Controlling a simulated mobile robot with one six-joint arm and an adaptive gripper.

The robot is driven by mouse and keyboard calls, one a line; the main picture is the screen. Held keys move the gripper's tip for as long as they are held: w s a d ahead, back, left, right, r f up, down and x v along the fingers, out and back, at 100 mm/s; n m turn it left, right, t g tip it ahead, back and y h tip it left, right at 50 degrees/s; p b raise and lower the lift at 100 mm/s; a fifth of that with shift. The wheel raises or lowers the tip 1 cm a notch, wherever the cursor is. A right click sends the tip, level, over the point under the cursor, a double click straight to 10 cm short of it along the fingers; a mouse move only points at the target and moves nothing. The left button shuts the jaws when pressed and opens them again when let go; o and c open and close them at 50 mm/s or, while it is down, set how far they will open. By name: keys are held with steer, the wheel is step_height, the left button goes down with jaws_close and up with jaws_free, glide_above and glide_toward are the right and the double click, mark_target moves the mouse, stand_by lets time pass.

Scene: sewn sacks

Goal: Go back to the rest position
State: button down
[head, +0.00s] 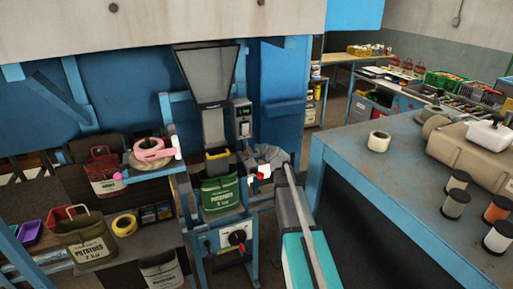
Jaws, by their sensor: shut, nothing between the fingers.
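My gripper is not clearly seen anywhere in the head view, so its place relative to the sacks cannot be told. A green sack labelled POTATOES (220,194) hangs upright under the grey hopper (208,75), its mouth around the spout. An olive POTATOES sack (86,240) stands on the low bench at the lower left. A dark red sack (104,172) stands behind it. A pale-fronted dark sack (161,271) is partly cut off at the bottom edge.
A blue-edged workbench (390,190) fills the right, with a beige machine (470,155), thread spools and a white roll (378,141). A pink ring (150,149) sits left of the hopper.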

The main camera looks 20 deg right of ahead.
stand_by(0.3)
steer(key=s+a+f+n+g+y+b, duration=0.2)
steer(key=s+a+f+n+g+b, duration=0.15)
steer(key=s+a+f+n, duration=0.35)
steer(key=s+a+f+n+g+h+b, duration=0.1)
steer(key=s+a+f+n+g, duration=0.1)
steer(key=s, duration=0.7)
steer(key=s+a+f+n+g+h+b, duration=0.1)
steer(key=s+a+f+n+g+b, duration=0.1)
steer(key=s+f+n+g, duration=0.2)
steer(key=s+a+f+n+g+h+b, duration=0.1)
steer(key=s+f+n+g, duration=0.3)
steer(key=s+f, duration=0.4)
steer(key=s+a+g+b, duration=0.1)
steer(key=s, duration=0.6)
steer(key=shift+s+a+f, duration=0.2)
steer(key=shift+s+a, duration=0.05)
steer(key=shift+a, duration=0.15)
